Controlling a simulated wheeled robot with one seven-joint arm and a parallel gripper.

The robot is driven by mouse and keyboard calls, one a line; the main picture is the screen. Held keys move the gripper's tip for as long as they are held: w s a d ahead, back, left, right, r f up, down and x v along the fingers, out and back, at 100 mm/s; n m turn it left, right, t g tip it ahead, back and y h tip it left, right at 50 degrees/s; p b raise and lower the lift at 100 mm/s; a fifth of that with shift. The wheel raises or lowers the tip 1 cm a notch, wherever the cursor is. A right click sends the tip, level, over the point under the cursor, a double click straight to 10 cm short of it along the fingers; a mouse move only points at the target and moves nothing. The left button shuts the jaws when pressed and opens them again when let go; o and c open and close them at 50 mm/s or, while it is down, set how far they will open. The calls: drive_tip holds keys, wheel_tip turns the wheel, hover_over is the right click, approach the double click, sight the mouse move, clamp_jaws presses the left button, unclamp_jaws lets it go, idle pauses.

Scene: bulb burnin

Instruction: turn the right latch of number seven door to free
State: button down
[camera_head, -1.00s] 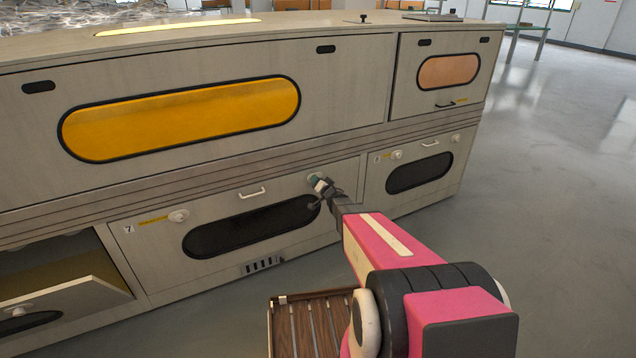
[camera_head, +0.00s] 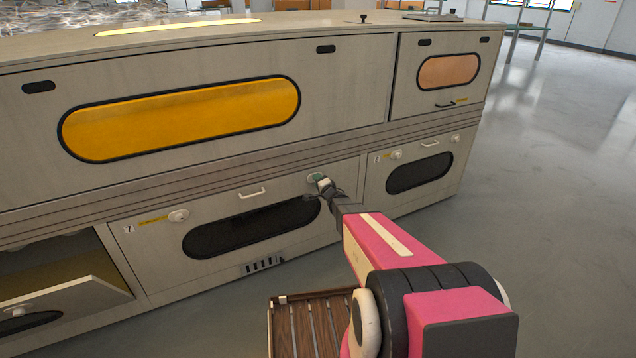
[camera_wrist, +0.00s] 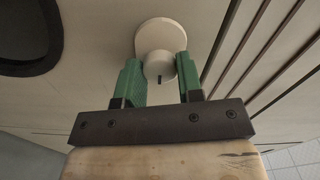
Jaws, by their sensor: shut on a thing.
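The number seven door (camera_head: 160,245) is closed, with a dark oval window, a white handle (camera_head: 252,193) at its top and a "7" label at its upper left. Its left latch (camera_head: 179,216) is a white round knob beside a yellow strip. Its right latch (camera_head: 313,178) is at the door's upper right, mostly hidden by my gripper in the head view. In the wrist view the right latch (camera_wrist: 160,36) shows as a white disc with a smaller knob that has a dark mark. My gripper (camera_wrist: 160,75) has its green fingers on both sides of this knob, shut on it.
At the lower left another door (camera_head: 65,302) hangs open and sticks out. To the right is a closed door (camera_head: 440,150) with its own white knobs. A slatted wooden surface (camera_head: 312,325) is low in front. The floor on the right is clear.

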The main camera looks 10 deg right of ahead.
idle(0.4)
drive_tip(key=c, duration=0.8)
unclamp_jaws()
drive_tip(key=shift+o, duration=0.2)
drive_tip(key=shift+s, duration=0.1)
drive_tip(key=v, duration=1)
drive_tip(key=shift+s+d, duration=0.15)
drive_tip(key=shift+s, duration=0.15)
